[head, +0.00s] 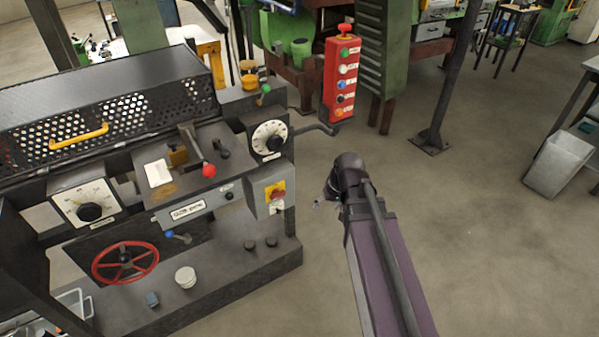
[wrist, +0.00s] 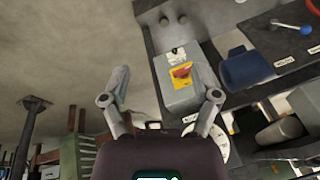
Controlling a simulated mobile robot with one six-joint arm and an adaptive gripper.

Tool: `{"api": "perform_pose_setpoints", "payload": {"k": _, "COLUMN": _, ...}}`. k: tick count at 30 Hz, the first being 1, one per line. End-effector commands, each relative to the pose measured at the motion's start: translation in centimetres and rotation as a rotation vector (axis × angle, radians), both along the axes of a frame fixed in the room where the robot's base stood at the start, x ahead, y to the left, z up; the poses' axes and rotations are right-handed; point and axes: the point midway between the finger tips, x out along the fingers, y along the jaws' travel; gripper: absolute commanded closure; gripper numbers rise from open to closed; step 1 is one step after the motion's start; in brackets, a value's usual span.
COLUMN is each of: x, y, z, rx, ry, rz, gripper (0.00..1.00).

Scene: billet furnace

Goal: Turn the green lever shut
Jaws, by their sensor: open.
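The green lever (head: 264,89) shows in the head view as a small green ball on a short stem, at the back right of the machine, above a white dial. I do not make it out in the wrist view. My gripper (head: 322,200) is in the open space to the right of the machine, lower in the head view than the green lever and well apart from it. In the wrist view my gripper (wrist: 170,82) has its two fingers spread wide, with nothing held between them. Beyond the fingers is a grey switch box (wrist: 180,95) with a red and yellow switch.
The machine carries a red-knobbed lever (head: 208,170), a blue-knobbed lever (head: 170,234), a red handwheel (head: 125,262) and a dark crank handle (head: 315,130) sticking out right. A red button pendant (head: 342,80) hangs behind. The floor (head: 480,230) to the right is clear.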

Motion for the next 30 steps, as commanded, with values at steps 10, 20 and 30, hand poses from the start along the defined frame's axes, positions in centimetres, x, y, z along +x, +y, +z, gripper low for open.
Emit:
{"api": "perform_pose_setpoints", "payload": {"k": 10, "x": -6.8, "y": -4.8, "z": -0.8, "rx": -0.208, "ry": 0.161, "rz": -0.151, "gripper": 0.21}}
{"api": "perform_pose_setpoints", "payload": {"k": 20, "x": -6.9, "y": -5.0, "z": -0.8, "rx": -0.217, "ry": 0.166, "rz": -0.158, "gripper": 0.3}}
{"api": "perform_pose_setpoints", "payload": {"k": 30, "x": -6.9, "y": -4.9, "z": -0.8, "rx": -0.215, "ry": 0.165, "rz": -0.157, "gripper": 0.43}}
